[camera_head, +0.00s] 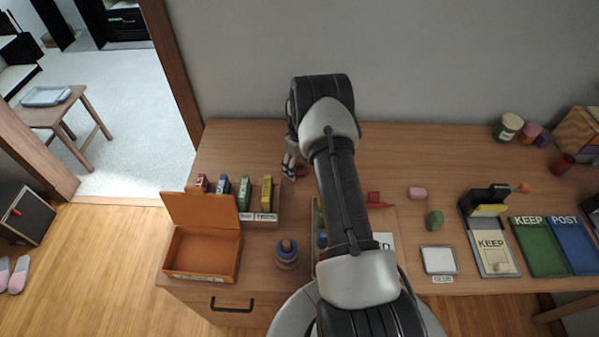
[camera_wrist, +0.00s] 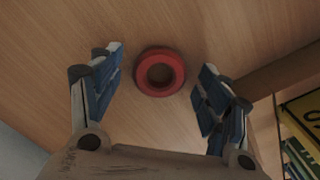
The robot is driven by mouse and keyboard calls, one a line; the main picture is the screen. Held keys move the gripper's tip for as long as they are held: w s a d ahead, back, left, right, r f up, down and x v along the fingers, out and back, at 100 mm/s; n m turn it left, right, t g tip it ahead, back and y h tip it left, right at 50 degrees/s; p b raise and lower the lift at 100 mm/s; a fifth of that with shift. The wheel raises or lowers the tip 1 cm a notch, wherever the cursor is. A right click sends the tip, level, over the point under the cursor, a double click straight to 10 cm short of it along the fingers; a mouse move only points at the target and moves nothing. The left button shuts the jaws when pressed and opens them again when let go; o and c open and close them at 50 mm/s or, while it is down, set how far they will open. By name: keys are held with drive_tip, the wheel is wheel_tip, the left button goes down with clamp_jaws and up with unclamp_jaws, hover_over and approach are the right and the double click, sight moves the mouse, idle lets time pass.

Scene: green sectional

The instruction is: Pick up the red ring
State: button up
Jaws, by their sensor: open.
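The red ring (camera_wrist: 160,53) lies flat on the wooden table in the wrist view, with its hole facing up. My gripper (camera_wrist: 163,75) is open, one finger on each side of the ring in the picture, with visible gaps and nothing held. In the head view, my gripper (camera_head: 290,172) is near the back of the table, left of my arm. The red ring (camera_head: 302,170) is mostly hidden behind it there, with only a bit of red showing.
An open orange box (camera_head: 203,252) and a stacking toy (camera_head: 286,252) are nearer the front. The table behind the rack is mostly clear.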

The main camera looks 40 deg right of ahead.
drive_tip(key=shift+c, duration=0.5)
drive_tip(key=c, duration=0.8)
drive_tip(key=shift+r, duration=0.1)
